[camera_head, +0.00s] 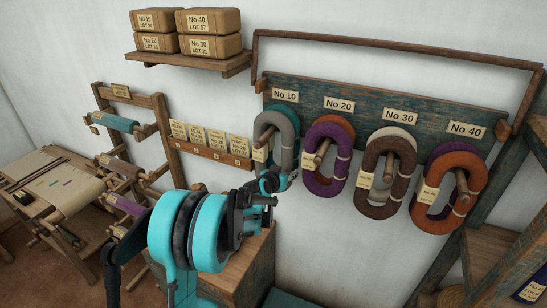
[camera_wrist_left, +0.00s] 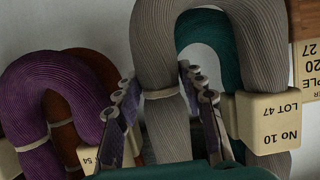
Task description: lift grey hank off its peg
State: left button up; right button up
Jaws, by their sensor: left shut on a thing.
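The grey hank (camera_head: 287,122) hangs under the No 10 label (camera_head: 285,96) on the wall rack, in front of a teal hank (camera_head: 262,122). My left gripper (camera_head: 272,182) is at the hank's lower part and is shut on it. In the left wrist view, one strand of the grey hank (camera_wrist_left: 163,115) runs between the two fingers (camera_wrist_left: 165,100). A tag reading No 10, LOT 47 (camera_wrist_left: 268,120) is on the other strand, and the teal hank (camera_wrist_left: 213,45) shows behind. My right gripper is not in view.
A purple hank (camera_head: 311,160) hangs close on the right, then a brown hank (camera_head: 377,190) and an orange hank (camera_head: 462,160). A card rack (camera_head: 210,152) is on the left. A wooden shelf (camera_head: 190,62) with boxes is above.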

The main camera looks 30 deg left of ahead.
aim_at(285, 158)
pick_arm(q)
jog(key=shift+r, duration=0.15)
jog(key=shift+s+r+b, duration=0.15)
jog(key=shift+r+b, duration=0.05)
jog(key=shift+b, duration=0.1)
jog(key=r, duration=0.4)
jog(key=s+r, duration=0.1)
jog(key=r, duration=0.1)
jog(key=shift+r, duration=0.15)
jog(key=s+d+b, duration=0.1)
jog(key=s+b, duration=0.1)
jog(key=s, duration=1.6)
jog(key=shift+s, duration=0.3)
jog(key=shift+d, duration=0.15)
